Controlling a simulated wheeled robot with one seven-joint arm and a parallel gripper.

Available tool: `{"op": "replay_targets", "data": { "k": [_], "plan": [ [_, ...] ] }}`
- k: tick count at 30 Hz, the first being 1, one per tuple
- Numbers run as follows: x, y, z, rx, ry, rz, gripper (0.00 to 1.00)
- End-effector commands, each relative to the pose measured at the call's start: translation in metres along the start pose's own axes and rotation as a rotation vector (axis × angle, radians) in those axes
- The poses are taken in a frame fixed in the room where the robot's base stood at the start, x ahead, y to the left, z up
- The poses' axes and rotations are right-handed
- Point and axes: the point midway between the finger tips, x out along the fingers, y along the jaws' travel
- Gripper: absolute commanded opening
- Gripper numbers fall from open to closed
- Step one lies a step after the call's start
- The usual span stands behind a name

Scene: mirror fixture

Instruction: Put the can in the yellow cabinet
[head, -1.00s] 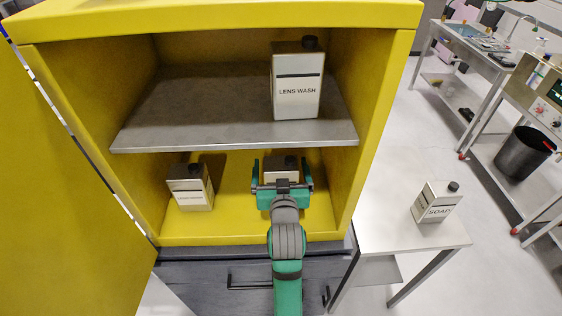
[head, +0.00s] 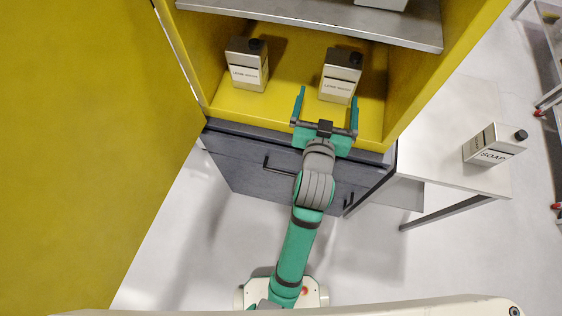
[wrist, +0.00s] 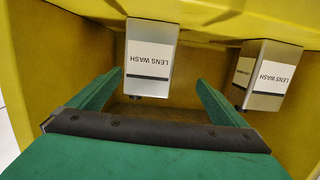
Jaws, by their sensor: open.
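The yellow cabinet (head: 213,75) stands open. On its yellow floor, a metallic can labelled LENS WASH (head: 341,75) stands upright at right, just ahead of my gripper (head: 328,95). My gripper is open and empty, its green fingers pointing into the cabinet's front. In the wrist view this can (wrist: 150,55) shows upside down between and beyond the fingertips (wrist: 159,80), without visible grip. A second similar can (head: 246,65) stands at left on the cabinet floor; it also shows in the wrist view (wrist: 266,75). A SOAP can (head: 494,145) stands on the side table.
A grey shelf (head: 320,19) spans the cabinet above, with another can's base (head: 382,3) on it. The yellow door (head: 90,150) is swung wide at left. Dark drawers (head: 240,160) lie below. The white side table (head: 450,165) stands at right.

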Motion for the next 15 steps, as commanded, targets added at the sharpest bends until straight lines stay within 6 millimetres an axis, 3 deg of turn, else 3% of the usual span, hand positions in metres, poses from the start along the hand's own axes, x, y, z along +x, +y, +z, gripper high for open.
{"op": "replay_targets", "data": {
  "k": [1, 6, 15],
  "plan": [
    [-0.010, -0.008, 0.020, 0.005, -0.015, -0.011, 0.97],
    [-0.046, -0.029, 0.067, 0.015, -0.027, -0.040, 0.97],
    [-0.127, -0.052, 0.133, 0.009, -0.049, -0.092, 0.97]
  ]
}}
